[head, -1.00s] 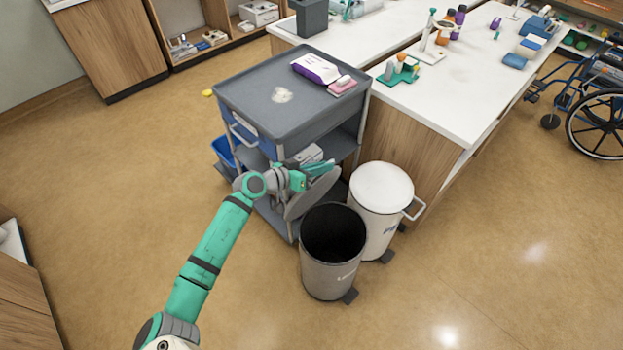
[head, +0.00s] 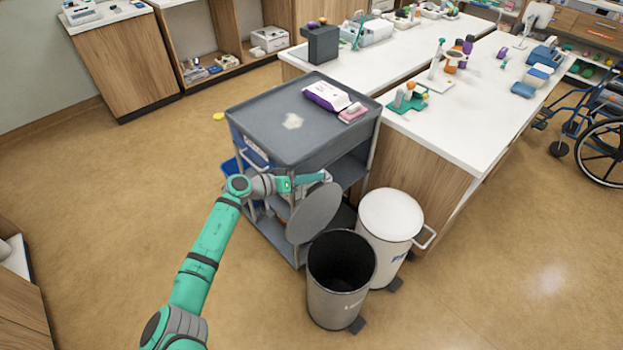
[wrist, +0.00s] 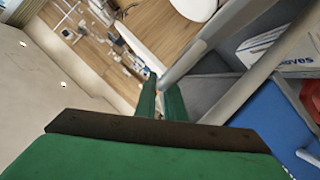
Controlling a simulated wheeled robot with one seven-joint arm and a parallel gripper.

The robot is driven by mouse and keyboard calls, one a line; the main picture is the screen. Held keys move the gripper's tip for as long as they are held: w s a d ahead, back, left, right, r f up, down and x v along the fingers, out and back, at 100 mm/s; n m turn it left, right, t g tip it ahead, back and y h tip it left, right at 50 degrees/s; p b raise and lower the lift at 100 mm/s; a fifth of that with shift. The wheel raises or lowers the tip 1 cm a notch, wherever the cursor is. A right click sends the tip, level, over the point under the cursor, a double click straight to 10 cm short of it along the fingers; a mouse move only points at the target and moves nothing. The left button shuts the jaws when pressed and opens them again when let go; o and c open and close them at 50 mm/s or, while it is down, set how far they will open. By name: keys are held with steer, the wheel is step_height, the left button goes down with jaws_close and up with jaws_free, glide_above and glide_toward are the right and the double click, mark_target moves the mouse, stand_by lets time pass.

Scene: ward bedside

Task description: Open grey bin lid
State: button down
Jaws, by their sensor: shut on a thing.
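The grey bin (head: 338,302) stands on the floor in front of the cart, its mouth open and its inside dark. Its round grey lid (head: 314,214) is tipped up, nearly upright, behind the mouth on the cart side. My gripper (head: 318,178) is just above the lid's upper edge, at the cart's open side. In the wrist view its green fingers (wrist: 161,98) are close together, with a narrow gap. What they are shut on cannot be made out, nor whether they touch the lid.
The grey cart (head: 283,135) stands close behind my gripper, with a wipes pack (head: 326,96) on top. A white bin (head: 388,235) with its lid down stands right of the grey bin. A gloves box (wrist: 280,50) shows in the wrist view. Floor to the left is clear.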

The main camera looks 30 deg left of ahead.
steer(key=shift+s+d+f, duration=0.1)
steer(key=shift+s+f, duration=0.05)
steer(key=shift+f, duration=0.25)
steer(key=c, duration=1.8)
jaws_free()
steer(key=shift+c, duration=0.2)
steer(key=shift+r, duration=0.2)
steer(key=v, duration=1.1)
steer(key=shift+w, duration=0.3)
